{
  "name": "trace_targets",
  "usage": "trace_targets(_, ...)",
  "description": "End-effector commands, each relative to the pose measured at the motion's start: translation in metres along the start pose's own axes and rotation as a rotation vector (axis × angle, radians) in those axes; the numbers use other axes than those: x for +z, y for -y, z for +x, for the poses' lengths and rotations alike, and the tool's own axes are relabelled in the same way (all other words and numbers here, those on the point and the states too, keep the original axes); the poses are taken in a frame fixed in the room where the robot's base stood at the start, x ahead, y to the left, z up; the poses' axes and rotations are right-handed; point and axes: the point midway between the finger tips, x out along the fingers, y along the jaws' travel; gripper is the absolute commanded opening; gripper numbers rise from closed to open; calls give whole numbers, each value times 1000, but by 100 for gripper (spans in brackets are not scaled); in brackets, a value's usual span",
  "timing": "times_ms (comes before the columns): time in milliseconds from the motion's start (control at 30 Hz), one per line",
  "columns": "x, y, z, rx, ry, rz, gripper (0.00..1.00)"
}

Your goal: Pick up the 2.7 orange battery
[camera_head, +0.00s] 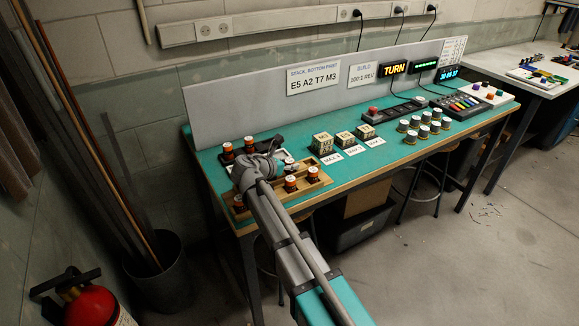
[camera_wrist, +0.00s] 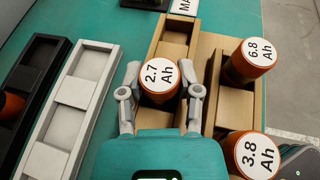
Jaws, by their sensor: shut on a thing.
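The 2.7 Ah battery (camera_wrist: 158,82), orange with a white round top, stands upright between the two grey fingers of my gripper (camera_wrist: 160,92) in the wrist view. My gripper is shut on it, one finger at each side. The battery is over the left channel of a wooden tray (camera_wrist: 172,28); I cannot tell whether it touches the tray floor. In the head view my gripper (camera_head: 268,163) is over the left part of the bench, and my arm hides part of the tray there.
A 6.8 Ah battery (camera_wrist: 250,62) and a 3.8 Ah battery (camera_wrist: 250,155) stand close on the right. A white tray (camera_wrist: 75,100) and a black tray (camera_wrist: 35,75) lie on the left. Labelled blocks (camera_head: 322,143) stand further along the bench (camera_head: 345,172).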

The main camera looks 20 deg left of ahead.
Motion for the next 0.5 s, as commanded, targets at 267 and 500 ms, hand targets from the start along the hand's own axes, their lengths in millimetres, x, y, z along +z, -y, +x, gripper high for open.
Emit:
trace_targets(267, 6, 0, -2, 0, 0, 0, 0)
trace_targets(500, 20, 0, -8, 0, 0, 0, 0)
